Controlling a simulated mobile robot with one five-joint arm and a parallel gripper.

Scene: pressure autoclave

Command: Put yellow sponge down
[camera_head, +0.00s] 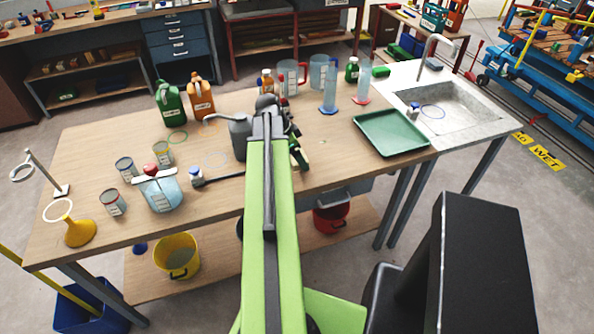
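My green arm reaches forward from the bottom of the picture over the wooden workbench (345,180). My gripper (295,142) is at its far end, mostly hidden behind the arm. Only some dark and green parts show just right of the arm tip, so its fingers cannot be made out. I cannot see a yellow sponge anywhere. Whether my gripper holds it is hidden.
A green tray (391,133) lies at the bench's right, beside the sink (455,108). Jugs, cylinders and bottles stand along the back. A yellow funnel (80,233), cans and a glass vessel (162,190) stand at left. The front centre-right bench is clear.

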